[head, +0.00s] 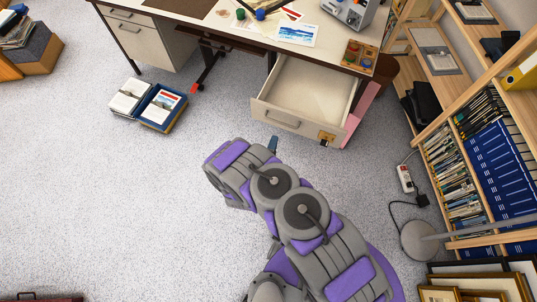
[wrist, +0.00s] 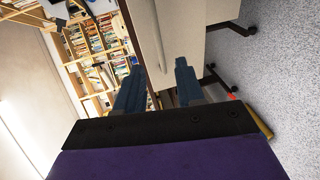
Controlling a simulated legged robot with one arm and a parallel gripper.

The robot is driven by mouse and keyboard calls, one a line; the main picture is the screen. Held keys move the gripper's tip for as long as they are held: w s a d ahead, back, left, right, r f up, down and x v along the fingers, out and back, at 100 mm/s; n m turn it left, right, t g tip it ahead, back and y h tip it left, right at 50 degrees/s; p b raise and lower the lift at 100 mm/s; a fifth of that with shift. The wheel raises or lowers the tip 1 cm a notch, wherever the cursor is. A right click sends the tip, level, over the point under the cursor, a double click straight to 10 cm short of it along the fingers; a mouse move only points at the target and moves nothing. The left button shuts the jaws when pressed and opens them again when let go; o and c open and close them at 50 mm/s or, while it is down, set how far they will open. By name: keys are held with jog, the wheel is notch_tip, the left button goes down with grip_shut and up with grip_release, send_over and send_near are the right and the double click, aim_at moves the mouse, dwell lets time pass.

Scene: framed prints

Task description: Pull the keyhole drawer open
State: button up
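The drawer (head: 310,95) under the right side of the desk stands pulled out, and its pale inside is empty. Its cream front has a bar handle (head: 283,124) and a brass keyhole plate (head: 326,137) near the right end. My gripper (head: 272,144) is just in front of the drawer front, below the handle; mostly one dark finger shows in the head view. In the wrist view the two blue-grey fingers (wrist: 159,80) are spread apart, with the cream drawer front (wrist: 148,45) beyond and partly between them. I see no grip on the handle; contact is unclear.
The desk (head: 240,30) holds prints, paints and a wooden box. Books (head: 148,104) lie on the carpet to the left. A shelf (head: 470,150), a lamp base (head: 418,240) and a power strip (head: 405,178) are at the right. Open carpet (head: 100,210) lies left of my arm.

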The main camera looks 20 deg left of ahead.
jog(key=p+v, duration=0.1)
jog(key=v, duration=0.5)
jog(key=shift+s, duration=0.15)
dwell(0.3)
